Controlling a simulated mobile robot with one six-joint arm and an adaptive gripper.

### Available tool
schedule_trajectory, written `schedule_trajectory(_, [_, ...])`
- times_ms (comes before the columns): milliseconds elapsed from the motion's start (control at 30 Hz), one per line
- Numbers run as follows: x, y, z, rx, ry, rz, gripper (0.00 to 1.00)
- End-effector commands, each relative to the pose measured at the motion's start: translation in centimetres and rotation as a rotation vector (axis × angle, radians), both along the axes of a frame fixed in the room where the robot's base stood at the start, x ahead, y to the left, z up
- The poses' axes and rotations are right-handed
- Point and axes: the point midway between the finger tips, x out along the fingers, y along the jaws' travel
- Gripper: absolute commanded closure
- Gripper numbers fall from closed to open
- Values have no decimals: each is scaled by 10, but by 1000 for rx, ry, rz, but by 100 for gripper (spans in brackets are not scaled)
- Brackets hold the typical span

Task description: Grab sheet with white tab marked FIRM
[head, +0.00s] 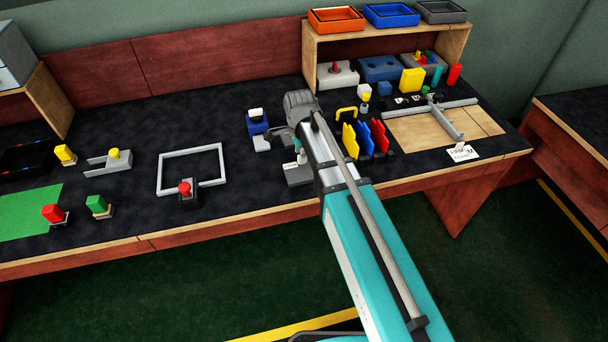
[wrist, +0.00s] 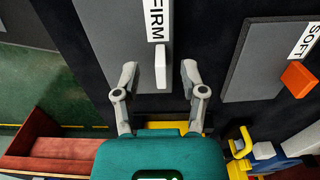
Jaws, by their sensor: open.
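In the wrist view, a grey sheet (wrist: 112,40) carries a white label reading FIRM (wrist: 156,20). A white tab (wrist: 161,66) stands on this sheet near its right edge. My gripper (wrist: 160,72) is open, with one finger on each side of the white tab in the picture. Neither finger visibly touches the tab, and I cannot tell how far above it they are. A second grey sheet (wrist: 255,60) marked SOFT, with an orange tab (wrist: 297,79), lies to the right. In the head view, my gripper is largely hidden behind my arm, above a grey plate (head: 299,178).
Yellow, blue and red upright pieces (head: 365,137) stand close to the right of my arm. A blue block (head: 257,122) is just left of it. A grey square frame (head: 192,153) lies farther left. A wooden shelf (head: 309,55) with trays on top stands behind.

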Motion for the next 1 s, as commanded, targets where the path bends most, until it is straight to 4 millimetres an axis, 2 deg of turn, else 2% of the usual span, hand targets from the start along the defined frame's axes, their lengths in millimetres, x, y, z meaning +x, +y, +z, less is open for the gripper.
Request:
schedule_trajectory(33, [0,0,-7,0,0,0,46])
schedule_trajectory(200, [0,0,-13,0,0,0,46])
schedule_trajectory(867, [0,0,-13,0,0,0,46])
schedule_trajectory(1000, [0,0,-13,0,0,0,72])
